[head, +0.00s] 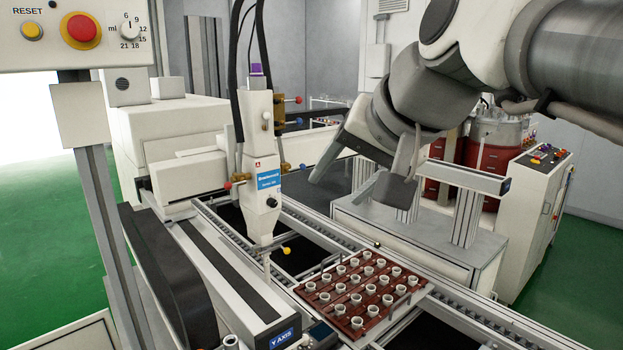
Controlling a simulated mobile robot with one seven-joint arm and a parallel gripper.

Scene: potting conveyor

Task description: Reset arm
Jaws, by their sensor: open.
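My gripper (357,188) hangs at the end of my arm, which enters from the top right. Its two fingers are spread apart and I see nothing between them. In the picture, it is above and behind the red-brown tray (397,315), clear of it. The tray holds rows of small white cups and sits on the conveyor rails.
A white dispensing head (260,165) with a blue label stands over the conveyor, left of my gripper. A grey frame (463,178) stands behind the conveyor on the right. A control panel (85,35) with a red button is at top left. Green floor is open at far left.

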